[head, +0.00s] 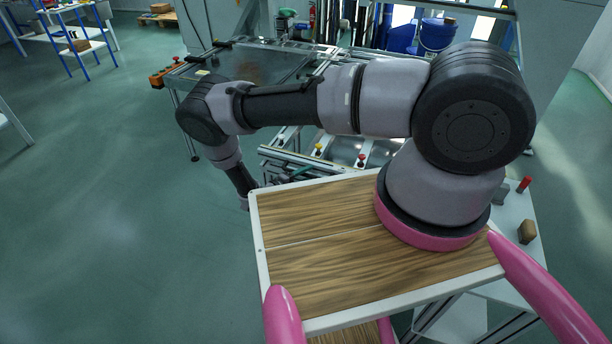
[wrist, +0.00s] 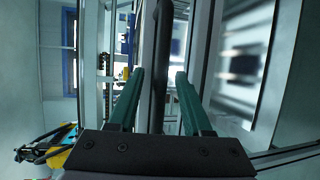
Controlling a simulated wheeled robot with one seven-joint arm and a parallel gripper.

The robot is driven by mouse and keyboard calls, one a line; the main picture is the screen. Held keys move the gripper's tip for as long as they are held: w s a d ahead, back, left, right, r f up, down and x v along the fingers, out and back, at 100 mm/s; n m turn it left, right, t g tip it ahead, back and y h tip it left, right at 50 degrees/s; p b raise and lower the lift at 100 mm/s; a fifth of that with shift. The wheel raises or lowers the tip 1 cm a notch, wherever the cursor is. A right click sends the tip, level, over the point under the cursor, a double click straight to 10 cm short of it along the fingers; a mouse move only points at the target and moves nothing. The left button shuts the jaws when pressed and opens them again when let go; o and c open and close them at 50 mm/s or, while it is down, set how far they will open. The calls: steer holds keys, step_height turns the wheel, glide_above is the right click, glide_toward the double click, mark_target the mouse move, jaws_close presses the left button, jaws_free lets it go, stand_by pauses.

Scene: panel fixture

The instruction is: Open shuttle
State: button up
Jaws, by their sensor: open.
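The panel fixture (head: 335,150) shows in the head view behind my arm, as a metal frame with light panels. I cannot tell for sure which part is the shuttle. In the wrist view a dark upright bar (wrist: 160,45), perhaps a handle, runs between the two green fingers of my gripper (wrist: 160,75). The fingers are apart, one on each side of the bar, with a visible gap to each. Whether the bar reaches fully between the fingertips in depth is hard to tell. In the head view my gripper is mostly hidden beyond the wooden top's left edge.
A yellow knob (head: 318,148) and a red knob (head: 361,159) stand on the fixture. A blue bucket (head: 437,36) is at the back. A glass-topped table (head: 255,66) stands behind my arm. The floor (head: 90,200) at left is clear.

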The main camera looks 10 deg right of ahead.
jaws_close()
stand_by(1.4)
